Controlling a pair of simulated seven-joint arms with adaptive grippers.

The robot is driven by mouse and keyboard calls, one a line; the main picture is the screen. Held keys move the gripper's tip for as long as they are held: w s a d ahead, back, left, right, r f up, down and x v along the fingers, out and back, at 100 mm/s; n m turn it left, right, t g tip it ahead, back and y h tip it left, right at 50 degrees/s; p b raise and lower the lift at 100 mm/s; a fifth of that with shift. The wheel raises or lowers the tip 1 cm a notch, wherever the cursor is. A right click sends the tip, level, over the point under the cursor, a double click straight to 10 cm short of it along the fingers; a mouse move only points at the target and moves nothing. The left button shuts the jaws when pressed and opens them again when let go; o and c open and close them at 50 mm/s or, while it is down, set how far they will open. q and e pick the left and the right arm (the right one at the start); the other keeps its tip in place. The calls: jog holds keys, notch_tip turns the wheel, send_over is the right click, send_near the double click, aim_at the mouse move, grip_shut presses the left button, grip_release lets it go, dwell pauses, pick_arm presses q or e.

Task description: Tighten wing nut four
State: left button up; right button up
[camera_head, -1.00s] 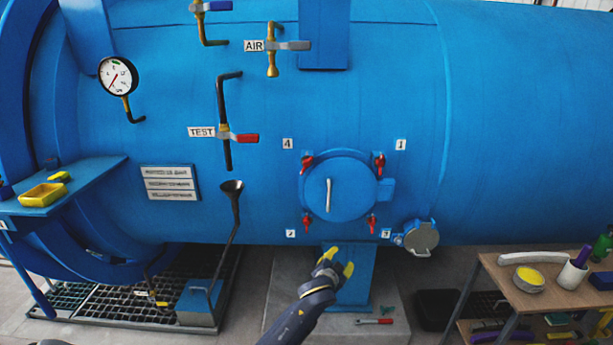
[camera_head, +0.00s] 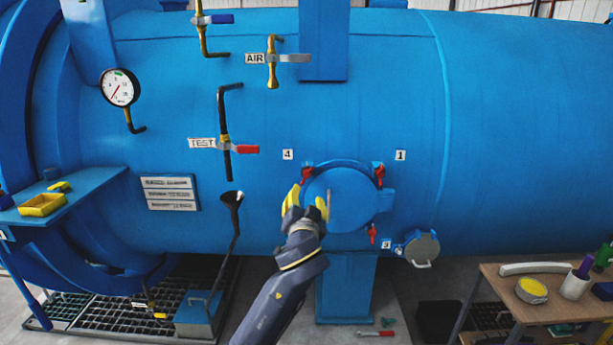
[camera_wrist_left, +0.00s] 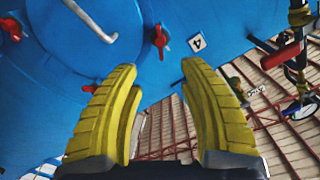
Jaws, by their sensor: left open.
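Wing nut four (camera_head: 306,172) is red and sits at the upper left of the round blue door (camera_head: 352,205), beside label 4 (camera_head: 288,155). My left gripper (camera_head: 307,198) has yellow fingers, is open and empty, and is in front of the door's left side, just below wing nut four in the picture. In the left wrist view wing nut four (camera_wrist_left: 159,38) shows ahead of the open fingers (camera_wrist_left: 158,72), with label 4 (camera_wrist_left: 197,43) to its right. The nut appears apart from the fingers. My right gripper is not in view.
Red wing nuts also show at the door's upper right (camera_head: 379,174) and lower right (camera_head: 372,233). My gripper hides the lower-left one. The white door handle (camera_head: 328,203) is close to the fingers. The TEST valve (camera_head: 225,145) stands to the left.

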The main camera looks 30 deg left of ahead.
aim_at(306, 175)
pick_arm(q)
jog(key=x, duration=1.5)
jog(key=shift+w+a, duration=0.25)
jog(key=shift+w, duration=0.05)
grip_shut()
